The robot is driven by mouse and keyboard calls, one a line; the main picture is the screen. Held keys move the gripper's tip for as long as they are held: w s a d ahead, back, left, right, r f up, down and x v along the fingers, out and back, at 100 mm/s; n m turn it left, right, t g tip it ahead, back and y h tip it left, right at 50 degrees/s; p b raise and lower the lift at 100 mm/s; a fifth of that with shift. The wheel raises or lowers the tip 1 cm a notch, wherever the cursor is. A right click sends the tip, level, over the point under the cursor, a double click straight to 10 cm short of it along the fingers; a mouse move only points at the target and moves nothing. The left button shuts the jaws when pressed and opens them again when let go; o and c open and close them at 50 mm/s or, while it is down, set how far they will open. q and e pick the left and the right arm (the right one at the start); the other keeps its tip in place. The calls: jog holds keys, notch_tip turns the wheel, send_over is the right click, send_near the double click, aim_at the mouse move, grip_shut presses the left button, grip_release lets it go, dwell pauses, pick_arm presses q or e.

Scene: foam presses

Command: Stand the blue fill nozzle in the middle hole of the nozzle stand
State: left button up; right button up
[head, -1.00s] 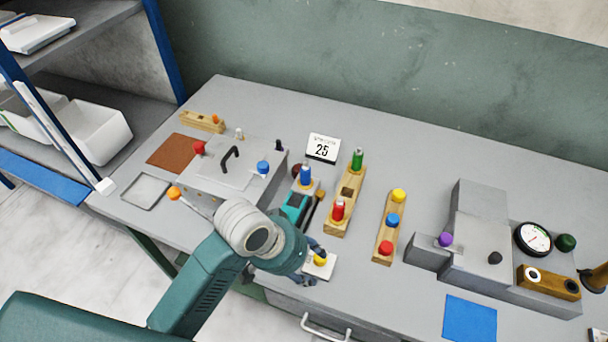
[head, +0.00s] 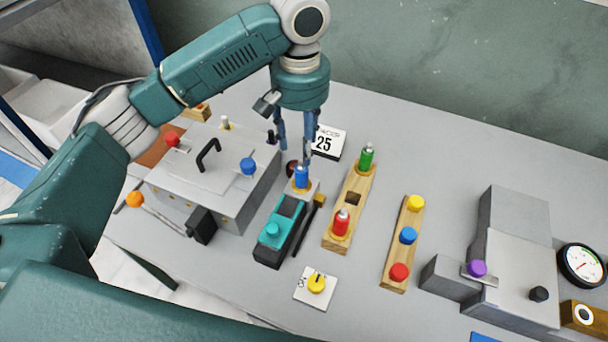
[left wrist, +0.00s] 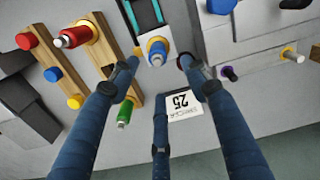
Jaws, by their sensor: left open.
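The blue fill nozzle (head: 301,178) stands upright on a small light block behind a teal-and-black device. The nozzle stand (head: 336,240) is a wooden bar to its right. A green nozzle (head: 367,157) stands in its far hole and a red nozzle (head: 341,223) in its near hole; the middle hole (head: 353,199) is empty. My left gripper (head: 297,148) points down, open and empty, just above and behind the blue nozzle. In the left wrist view the blue nozzle (left wrist: 157,50) shows between the spread fingers, with no clear contact. My right gripper is out of view.
The teal-and-black device (head: 279,232) stands close in front of the blue nozzle. A desk calendar (head: 329,142) is behind it, close to the fingers. A grey box with a handle (head: 210,170) is left. A bar of coloured caps (head: 405,240) and a yellow-knobbed plate (head: 316,288) are nearby.

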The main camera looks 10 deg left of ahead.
aim_at(301, 167)
pick_arm(q)
jog(key=f, duration=0.4)
jog(key=shift+s+f+p, duration=0.2)
jog(key=shift+s+p, duration=0.2)
jog(key=shift+w+f, duration=0.15)
jog(key=shift+f, duration=0.1)
notch_tip(301, 167, down, 4)
jog(key=shift+f+p, duration=0.2)
jog(key=shift+p, duration=0.8)
jog(key=shift+f, duration=0.3)
jog(key=shift+c, duration=1.3)
jog(key=c, duration=0.8)
jog(key=shift+r, duration=0.1)
grip_shut()
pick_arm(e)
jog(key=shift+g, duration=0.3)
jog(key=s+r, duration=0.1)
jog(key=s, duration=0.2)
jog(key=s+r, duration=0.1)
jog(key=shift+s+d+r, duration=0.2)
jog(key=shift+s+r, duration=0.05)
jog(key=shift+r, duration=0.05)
